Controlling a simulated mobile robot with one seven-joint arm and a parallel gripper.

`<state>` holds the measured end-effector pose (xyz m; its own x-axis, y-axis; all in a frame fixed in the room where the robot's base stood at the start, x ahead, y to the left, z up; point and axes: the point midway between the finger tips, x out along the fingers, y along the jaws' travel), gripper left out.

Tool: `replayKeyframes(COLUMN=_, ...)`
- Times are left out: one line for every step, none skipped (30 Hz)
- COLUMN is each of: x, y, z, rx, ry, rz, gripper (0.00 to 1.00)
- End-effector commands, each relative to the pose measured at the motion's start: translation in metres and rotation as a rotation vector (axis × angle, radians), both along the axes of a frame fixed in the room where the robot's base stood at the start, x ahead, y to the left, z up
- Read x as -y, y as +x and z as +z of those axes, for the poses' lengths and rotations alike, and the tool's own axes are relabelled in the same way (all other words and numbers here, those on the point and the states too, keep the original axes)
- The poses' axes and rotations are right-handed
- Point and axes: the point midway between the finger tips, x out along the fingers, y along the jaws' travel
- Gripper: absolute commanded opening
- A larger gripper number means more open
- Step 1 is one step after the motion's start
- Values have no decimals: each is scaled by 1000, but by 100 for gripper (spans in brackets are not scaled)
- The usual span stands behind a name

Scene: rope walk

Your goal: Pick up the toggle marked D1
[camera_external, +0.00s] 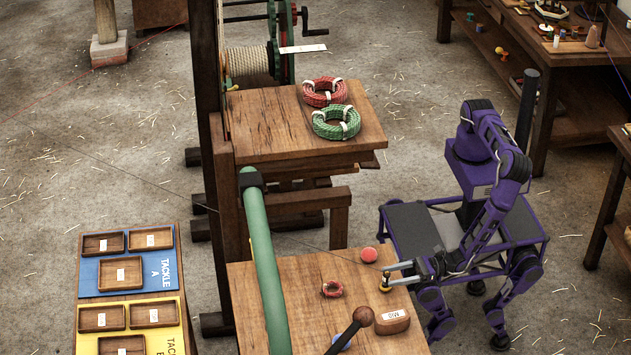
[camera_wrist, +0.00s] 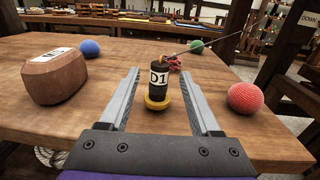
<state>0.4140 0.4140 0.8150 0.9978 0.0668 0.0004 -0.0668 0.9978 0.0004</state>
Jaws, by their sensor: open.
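The toggle marked D1 (camera_wrist: 158,82) is a black upright cylinder with a white label and a yellow base, standing on the wooden table (camera_wrist: 110,125). In the wrist view it is between the two fingers of my gripper (camera_wrist: 163,95), with a gap visible on each side. My gripper is open. In the external view my gripper (camera_external: 396,274) reaches in from the right at the table's right side, and the toggle (camera_external: 384,284) shows small at its fingers, its label unreadable there.
A red ball (camera_wrist: 247,98) lies right of my gripper; a brown labelled block (camera_wrist: 54,78) lies left. A blue ball (camera_wrist: 90,47), a green ball (camera_wrist: 196,46) and a small red rope coil (camera_external: 332,289) lie farther off. A green pipe (camera_external: 262,255) crosses the table's left side.

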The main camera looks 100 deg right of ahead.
Motion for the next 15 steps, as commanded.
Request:
replayKeyframes(x=0, y=2, z=0, rx=0, ry=0, rz=0, gripper=64)
replayKeyframes(x=0, y=3, z=0, rx=0, ry=0, rz=1, gripper=64)
replayKeyframes(x=-1, y=5, z=0, rx=0, ry=0, rz=1, gripper=64)
replayKeyframes(x=-1, y=6, z=0, rx=0, ry=0, rz=1, gripper=64)
replayKeyframes(x=-1, y=8, z=0, rx=0, ry=0, rz=0, gripper=64)
replayKeyframes(x=-1, y=12, z=0, rx=-1, ry=1, rz=0, gripper=64)
replayKeyframes(x=-1, y=16, z=0, rx=0, ry=1, rz=0, gripper=64)
replayKeyframes(x=-1, y=20, z=1, rx=0, ry=1, rz=-1, gripper=64)
replayKeyframes(x=-2, y=26, z=1, rx=1, ry=1, rz=-1, gripper=64)
replayKeyframes(x=-2, y=30, z=1, rx=1, ry=2, rz=-1, gripper=64)
replayKeyframes(x=-2, y=35, z=1, rx=1, ry=1, rz=-2, gripper=64)
replayKeyframes(x=-3, y=42, z=0, rx=0, ry=1, rz=-2, gripper=64)
replayKeyframes(x=-3, y=46, z=1, rx=0, ry=1, rz=-1, gripper=64)
replayKeyframes(x=-4, y=49, z=1, rx=1, ry=1, rz=0, gripper=64)
replayKeyframes(x=-4, y=53, z=1, rx=1, ry=1, rz=0, gripper=64)
